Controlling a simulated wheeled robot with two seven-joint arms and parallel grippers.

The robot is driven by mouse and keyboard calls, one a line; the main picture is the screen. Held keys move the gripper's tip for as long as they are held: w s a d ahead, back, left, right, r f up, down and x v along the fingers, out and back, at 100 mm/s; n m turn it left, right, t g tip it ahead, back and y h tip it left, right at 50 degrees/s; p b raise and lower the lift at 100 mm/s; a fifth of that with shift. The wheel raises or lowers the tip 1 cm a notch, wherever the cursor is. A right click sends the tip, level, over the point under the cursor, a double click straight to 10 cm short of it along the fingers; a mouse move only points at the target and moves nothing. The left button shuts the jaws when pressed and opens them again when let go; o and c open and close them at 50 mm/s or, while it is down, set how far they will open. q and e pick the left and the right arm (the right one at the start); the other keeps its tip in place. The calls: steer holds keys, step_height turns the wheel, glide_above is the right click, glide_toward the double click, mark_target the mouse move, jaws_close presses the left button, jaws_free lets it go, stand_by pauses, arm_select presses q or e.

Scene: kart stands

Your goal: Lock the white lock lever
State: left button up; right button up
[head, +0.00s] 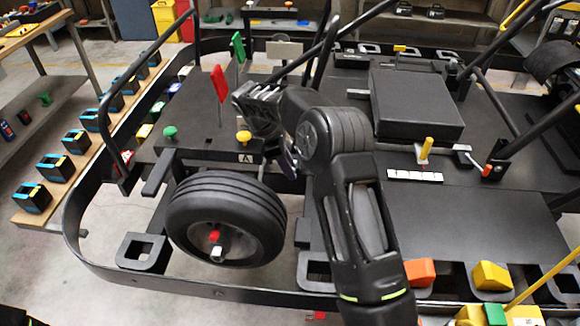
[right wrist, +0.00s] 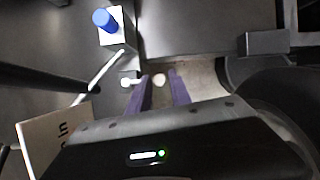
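In the right wrist view a small white ball knob (right wrist: 160,79) shows between the fingertips of my right gripper (right wrist: 161,80). A short white piece beside it and a slanted white rod (right wrist: 98,77) lie just to the left; I take these for the white lock lever, but cannot tell how they join. The purple fingers are apart, with a narrow gap on each side of the knob. In the head view the right gripper (head: 280,163) points down at the kart's edge behind the front tire, and its own arm hides much of it. My left gripper does not show.
A blue knob on a white base (right wrist: 105,20) stands near the lever. The tire (head: 228,215) is close to the gripper. A red flag (head: 219,84), a green flag (head: 238,48) and a yellow knob (head: 243,137) stand on the kart deck.

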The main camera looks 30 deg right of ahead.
steer(key=shift+o, duration=1.2)
steer(key=p+v, duration=0.4)
steer(key=v, duration=0.4)
steer(key=shift+d+f, duration=0.1)
steer(key=shift+f, duration=0.05)
